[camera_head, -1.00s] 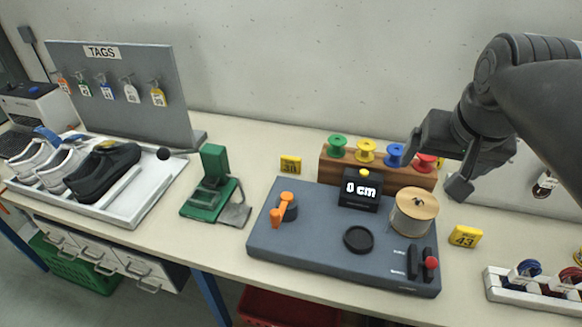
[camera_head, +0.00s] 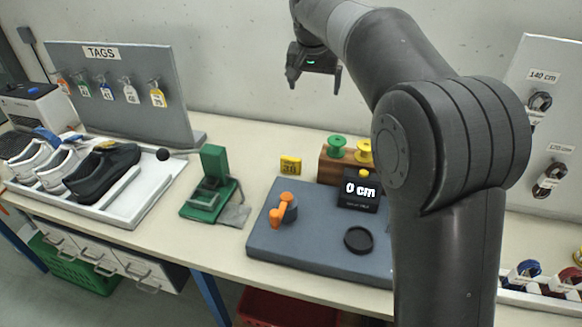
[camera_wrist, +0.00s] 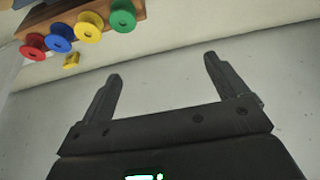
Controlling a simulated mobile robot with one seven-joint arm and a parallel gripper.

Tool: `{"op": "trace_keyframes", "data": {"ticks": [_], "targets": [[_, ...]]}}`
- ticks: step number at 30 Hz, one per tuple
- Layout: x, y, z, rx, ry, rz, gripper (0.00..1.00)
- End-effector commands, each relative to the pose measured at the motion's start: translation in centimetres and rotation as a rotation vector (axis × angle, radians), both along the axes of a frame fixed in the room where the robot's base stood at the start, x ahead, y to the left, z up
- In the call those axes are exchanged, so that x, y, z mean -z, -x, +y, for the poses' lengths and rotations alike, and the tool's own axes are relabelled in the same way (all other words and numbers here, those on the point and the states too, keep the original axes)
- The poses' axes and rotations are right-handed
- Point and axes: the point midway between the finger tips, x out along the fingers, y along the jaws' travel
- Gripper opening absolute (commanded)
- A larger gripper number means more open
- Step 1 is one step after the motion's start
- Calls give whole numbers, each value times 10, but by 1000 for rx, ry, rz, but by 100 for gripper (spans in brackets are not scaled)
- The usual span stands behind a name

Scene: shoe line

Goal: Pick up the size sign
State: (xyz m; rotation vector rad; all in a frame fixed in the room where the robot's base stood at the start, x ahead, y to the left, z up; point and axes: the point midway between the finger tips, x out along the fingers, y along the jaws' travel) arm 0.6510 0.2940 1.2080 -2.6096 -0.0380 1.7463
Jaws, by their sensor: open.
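A small yellow size sign reading 38 (camera_head: 291,165) stands on the table in the head view, behind the grey measuring device and left of the spool rack. The second yellow sign, 43, is not visible now; my arm covers that area. My gripper (camera_head: 314,84) is raised in front of the back wall, above and behind the 38 sign. Its fingers are apart and empty, as the wrist view (camera_wrist: 162,68) also shows. A small yellow piece (camera_wrist: 71,61) lies near the spools in the wrist view; I cannot tell what it is.
The grey measuring device (camera_head: 320,245) with an orange clamp (camera_head: 283,210) is in front of the sign. A green tool (camera_head: 212,190) stands to its left. Green (camera_head: 337,143) and yellow spools sit on a wooden rack (camera_head: 331,168) to its right. A TAGS board (camera_head: 120,100) stands further left.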

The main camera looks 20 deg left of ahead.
Motion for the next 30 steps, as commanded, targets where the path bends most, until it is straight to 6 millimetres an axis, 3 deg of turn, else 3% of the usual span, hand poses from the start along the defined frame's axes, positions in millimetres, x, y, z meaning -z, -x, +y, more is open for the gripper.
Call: {"op": "trace_keyframes", "data": {"ticks": [3,14,20,30], "targets": [[12,-10,25,-4,6,1,91],[45,-24,77,-7,18,1,91],[92,-23,74,-6,18,3,91],[202,-23,74,-6,18,2,91]]}}
